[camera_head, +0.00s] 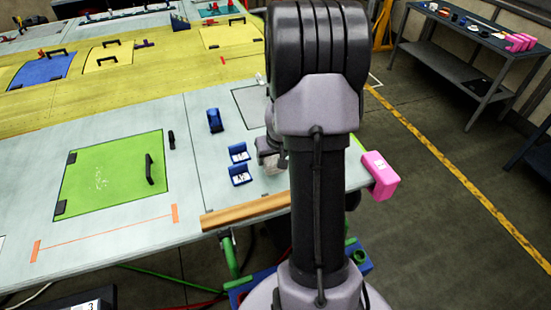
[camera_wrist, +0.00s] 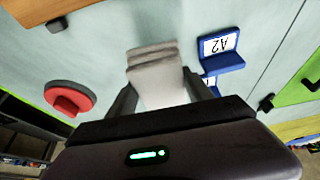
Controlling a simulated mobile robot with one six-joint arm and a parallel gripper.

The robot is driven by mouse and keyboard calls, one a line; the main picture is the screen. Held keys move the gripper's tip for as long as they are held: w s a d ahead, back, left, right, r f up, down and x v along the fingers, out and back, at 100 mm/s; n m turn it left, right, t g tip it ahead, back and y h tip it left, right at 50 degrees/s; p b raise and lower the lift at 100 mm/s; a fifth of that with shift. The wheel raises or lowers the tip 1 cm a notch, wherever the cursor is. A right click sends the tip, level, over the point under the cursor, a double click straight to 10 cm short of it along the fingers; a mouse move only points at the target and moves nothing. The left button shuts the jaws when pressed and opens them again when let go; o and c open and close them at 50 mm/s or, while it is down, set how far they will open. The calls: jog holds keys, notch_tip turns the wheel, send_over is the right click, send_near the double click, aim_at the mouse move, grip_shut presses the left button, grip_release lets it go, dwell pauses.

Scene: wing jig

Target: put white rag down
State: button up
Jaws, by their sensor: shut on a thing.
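The white rag (camera_wrist: 158,78) is a folded, pale stack in the middle of the wrist view. My gripper (camera_wrist: 161,92) is shut on it, with one dark finger on each side. The rag is over or against the pale wing surface (camera_wrist: 105,35); I cannot tell whether it touches. In the head view my gripper (camera_head: 268,154) is close above the wing surface, right of two blue labelled holders, and my arm hides much of it. A blue holder marked A2 (camera_wrist: 236,62) stands just right of the rag in the wrist view.
Two blue holders (camera_head: 238,160) (camera_head: 240,180) and a blue block (camera_head: 214,120) stand left of my gripper. A wooden strip (camera_head: 245,212) lies along the near edge. A pink block (camera_head: 380,178) is at the right corner. A red round object (camera_wrist: 68,98) shows in the wrist view.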

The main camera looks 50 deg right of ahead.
jog(key=shift+w+d+f, duration=0.15)
jog(key=shift+w+d, duration=0.05)
jog(key=shift+d, duration=0.4)
jog(key=shift+w+d+f, duration=0.1)
jog(key=shift+w+d, duration=0.1)
jog(key=shift+d, duration=0.35)
notch_tip(320, 180, down, 3)
jog(key=shift+f+b, duration=0.2)
jog(key=shift+b, duration=0.4)
jog(key=shift+f+b, duration=0.25)
jog(key=shift+b, duration=0.15)
jog(key=o, duration=1.2)
jog(key=shift+s+a, duration=0.1)
jog(key=shift+s, duration=0.05)
jog(key=shift+f, duration=0.1)
